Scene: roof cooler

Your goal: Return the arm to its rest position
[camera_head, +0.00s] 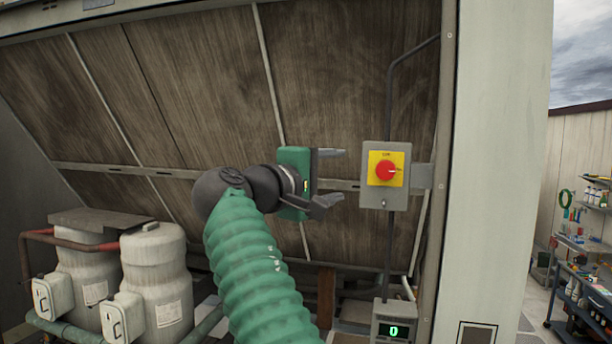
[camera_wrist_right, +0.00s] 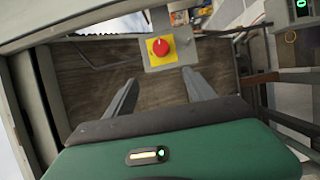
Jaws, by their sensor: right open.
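My right gripper (camera_head: 330,177) is open and empty, with its two grey fingers pointing right toward a grey switch box. The switch box (camera_head: 371,196) has a yellow plate with a red rotary knob (camera_head: 386,170). The gripper is to the left of the box and apart from it in the head view. In the right wrist view, both fingers of the gripper (camera_wrist_right: 160,90) are spread, and the red knob (camera_wrist_right: 160,47) shows beyond them. My right arm, with a green ribbed sleeve, comes up from the bottom of the head view. My left gripper is not in view.
Two pale cylindrical tanks (camera_head: 155,262) with pipes stand at the lower left. A small box with a green display (camera_head: 393,330) sits below the switch box. A pale upright post (camera_head: 497,170) stands to the right. Shelves with tools (camera_head: 590,270) are at far right.

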